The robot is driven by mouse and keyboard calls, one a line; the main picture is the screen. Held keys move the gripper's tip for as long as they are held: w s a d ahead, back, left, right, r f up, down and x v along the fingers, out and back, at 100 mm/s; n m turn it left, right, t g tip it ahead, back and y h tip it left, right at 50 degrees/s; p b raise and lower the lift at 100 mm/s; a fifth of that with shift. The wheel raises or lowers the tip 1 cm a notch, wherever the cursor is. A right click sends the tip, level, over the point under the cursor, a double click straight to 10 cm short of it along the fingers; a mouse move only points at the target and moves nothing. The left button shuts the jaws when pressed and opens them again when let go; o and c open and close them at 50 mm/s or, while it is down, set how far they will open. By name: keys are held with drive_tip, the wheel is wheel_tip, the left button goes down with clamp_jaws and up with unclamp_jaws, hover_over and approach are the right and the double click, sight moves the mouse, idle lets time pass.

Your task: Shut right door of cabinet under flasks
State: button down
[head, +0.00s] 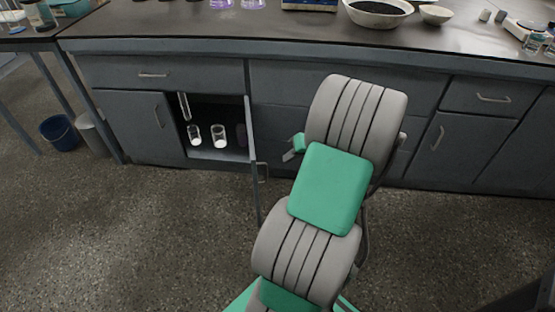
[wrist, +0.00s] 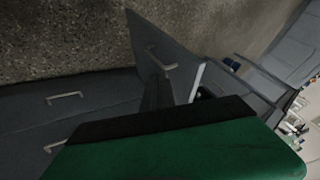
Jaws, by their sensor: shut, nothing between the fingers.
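The right door (head: 252,135) of the grey cabinet under the purple flasks (head: 236,4) stands open, swung well out into the room and seen nearly edge-on. Its handle (head: 263,172) is on the outer face, to the right. My gripper (head: 290,155) is shut and empty, right of the door on its outer-face side; it appears apart from it. My arm hides part of the gripper. In the wrist view the open door (wrist: 170,40) and its handle show beyond the dark fingers (wrist: 156,92).
The left door (head: 138,122) is shut. Glassware (head: 219,135) stands inside the open compartment. Drawers and further shut doors (head: 437,140) line the bench to the right. A blue bucket (head: 60,133) stands far left. The floor before the door is clear.

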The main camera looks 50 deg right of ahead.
drive_tip(key=w+a+f+b, duration=0.4)
drive_tip(key=w+f, duration=0.3)
drive_tip(key=shift+w+a, duration=0.25)
drive_tip(key=shift+a, duration=0.05)
drive_tip(key=shift+a, duration=0.1)
